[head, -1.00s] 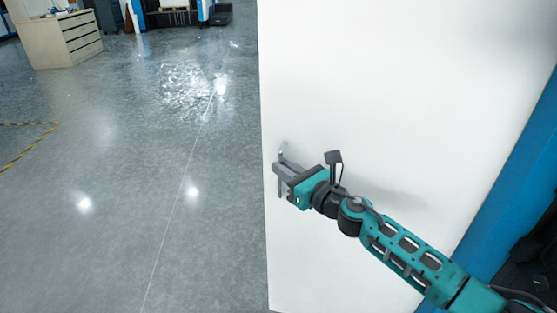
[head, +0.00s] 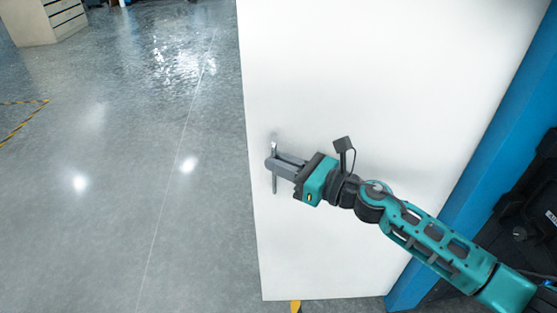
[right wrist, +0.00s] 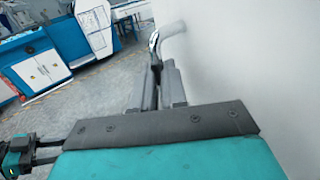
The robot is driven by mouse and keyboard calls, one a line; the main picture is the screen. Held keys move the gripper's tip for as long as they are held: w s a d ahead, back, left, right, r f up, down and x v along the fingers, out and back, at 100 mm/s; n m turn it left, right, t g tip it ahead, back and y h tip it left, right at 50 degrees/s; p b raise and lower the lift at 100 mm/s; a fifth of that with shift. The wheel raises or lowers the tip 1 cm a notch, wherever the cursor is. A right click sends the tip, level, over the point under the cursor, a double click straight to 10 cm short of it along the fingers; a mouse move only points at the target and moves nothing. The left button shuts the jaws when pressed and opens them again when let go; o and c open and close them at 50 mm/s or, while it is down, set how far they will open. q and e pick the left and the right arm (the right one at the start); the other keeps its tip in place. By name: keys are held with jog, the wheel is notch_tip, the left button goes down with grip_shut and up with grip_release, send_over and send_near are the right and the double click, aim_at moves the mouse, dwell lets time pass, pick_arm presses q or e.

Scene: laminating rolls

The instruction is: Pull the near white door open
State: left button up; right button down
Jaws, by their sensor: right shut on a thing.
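The white door (head: 370,100) fills the middle and right of the head view, and its free edge is on the left. A vertical metal handle (head: 274,183) sits near that edge. My right gripper (head: 276,164) reaches in from the lower right and is shut on the handle. In the right wrist view, the handle (right wrist: 168,33) curves out from the white door (right wrist: 245,55) down between the two grey fingers (right wrist: 160,84). My left gripper is not in the head view.
A blue frame (head: 480,165) runs along the door's right side, with black equipment (head: 530,210) beyond it. Grey floor (head: 110,190) lies open to the left. A drawer cabinet (head: 38,20) stands far left. The right wrist view shows a blue and white machine (right wrist: 38,70).

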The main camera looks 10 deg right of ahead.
jog(key=c, duration=1.3)
grip_release()
jog(key=shift+o, duration=0.6)
jog(key=shift+d, duration=0.1)
jog(key=b+v, duration=0.3)
jog(key=v, duration=0.9)
jog(key=shift+s+d, duration=0.2)
jog(key=shift+s, duration=0.1)
